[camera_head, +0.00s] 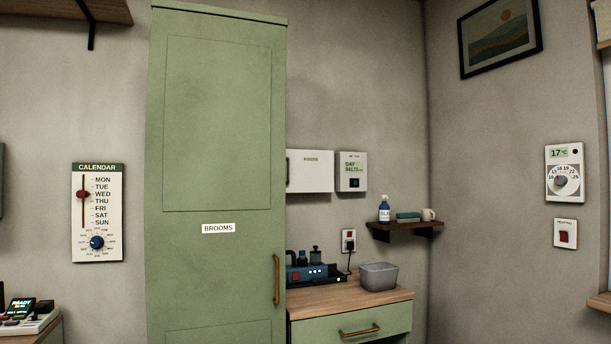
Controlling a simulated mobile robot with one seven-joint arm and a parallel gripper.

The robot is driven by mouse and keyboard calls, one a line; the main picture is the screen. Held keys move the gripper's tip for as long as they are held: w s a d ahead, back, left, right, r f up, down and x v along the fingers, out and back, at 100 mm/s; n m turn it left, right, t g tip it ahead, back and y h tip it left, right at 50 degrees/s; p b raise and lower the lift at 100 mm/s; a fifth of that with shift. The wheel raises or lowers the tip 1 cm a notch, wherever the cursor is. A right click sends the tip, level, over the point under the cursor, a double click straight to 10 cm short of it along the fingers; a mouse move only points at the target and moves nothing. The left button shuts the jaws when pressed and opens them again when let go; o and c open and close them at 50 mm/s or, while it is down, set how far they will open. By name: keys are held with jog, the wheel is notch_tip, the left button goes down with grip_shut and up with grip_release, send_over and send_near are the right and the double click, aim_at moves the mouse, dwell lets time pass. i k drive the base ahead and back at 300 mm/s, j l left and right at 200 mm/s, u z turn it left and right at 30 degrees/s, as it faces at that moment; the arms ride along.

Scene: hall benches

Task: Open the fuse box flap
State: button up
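A white wall box (309,176) hangs right of the tall green cupboard, above the wooden worktop. It looks like the fuse box; the small print on its front is too blurred to read surely. Its front flap appears shut and flat. A dark strip, perhaps a handle, shows at its left edge, close behind the cupboard's edge, which may hide part of the box. My gripper is not in view.
The tall green cupboard (217,130) marked BROOMS stands in front on the left. A meter (351,172) hangs right beside the box. Below, the worktop (340,299) holds a blue device (305,272) and a grey tub (379,276). A small shelf (405,227) sits right.

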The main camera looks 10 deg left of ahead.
aim_at(307, 170)
jog(key=i+l, duration=0.1)
jog(key=i, duration=0.45)
jog(key=i+l, duration=0.15)
jog(key=i, duration=0.4)
jog(key=i+l, duration=0.1)
jog(key=i, duration=0.5)
